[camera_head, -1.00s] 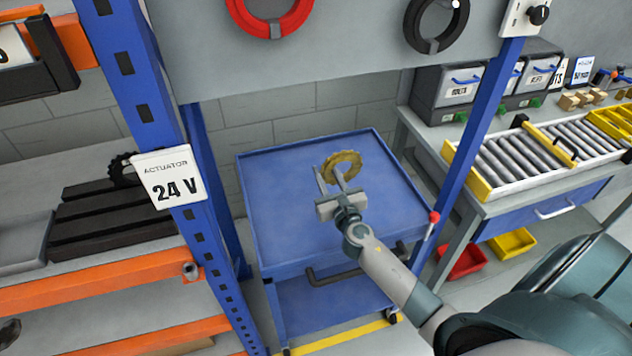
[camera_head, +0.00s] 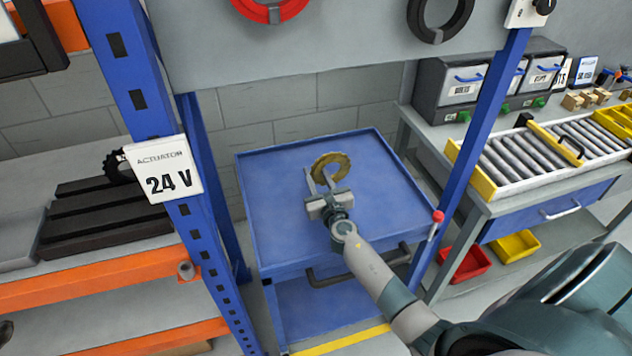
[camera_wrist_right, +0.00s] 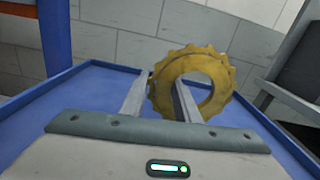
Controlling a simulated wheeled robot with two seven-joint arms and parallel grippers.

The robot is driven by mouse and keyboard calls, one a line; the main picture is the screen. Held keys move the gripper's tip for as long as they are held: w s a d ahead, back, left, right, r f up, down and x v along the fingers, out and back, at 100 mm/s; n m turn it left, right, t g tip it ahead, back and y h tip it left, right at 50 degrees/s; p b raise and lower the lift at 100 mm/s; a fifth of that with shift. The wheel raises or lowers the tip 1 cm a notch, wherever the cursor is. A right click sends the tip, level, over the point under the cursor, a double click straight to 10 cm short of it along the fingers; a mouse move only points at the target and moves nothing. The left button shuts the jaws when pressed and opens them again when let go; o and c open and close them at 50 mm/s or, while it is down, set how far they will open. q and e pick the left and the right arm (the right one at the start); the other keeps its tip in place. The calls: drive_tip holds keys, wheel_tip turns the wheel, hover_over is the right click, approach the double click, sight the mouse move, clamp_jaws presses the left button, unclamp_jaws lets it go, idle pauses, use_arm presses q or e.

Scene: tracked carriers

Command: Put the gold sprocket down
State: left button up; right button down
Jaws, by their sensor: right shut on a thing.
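The gold sprocket (camera_head: 331,163) is a toothed ring with a large round hole. My right gripper (camera_head: 322,180) is shut on the left part of its rim, over the blue cart top (camera_head: 275,213). In the right wrist view the gold sprocket (camera_wrist_right: 222,72) stands upright, its rim between the two fingers of my right gripper (camera_wrist_right: 162,100). I cannot tell whether its lower edge touches the cart top. My left gripper is not in view.
The blue cart has a raised rim and its top is otherwise clear. A blue post (camera_head: 484,115) stands right of it, before a bench with a roller tray (camera_head: 487,187).

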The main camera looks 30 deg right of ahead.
drive_tip(key=shift+f+b, duration=0.45)
drive_tip(key=shift+f, duration=0.5)
drive_tip(key=shift+f, duration=0.1)
drive_tip(key=c, duration=1.4)
unclamp_jaws()
drive_tip(key=shift+f, duration=0.1)
drive_tip(key=shift+o, duration=0.2)
drive_tip(key=shift+r, duration=0.2)
drive_tip(key=shift+v, duration=3.75)
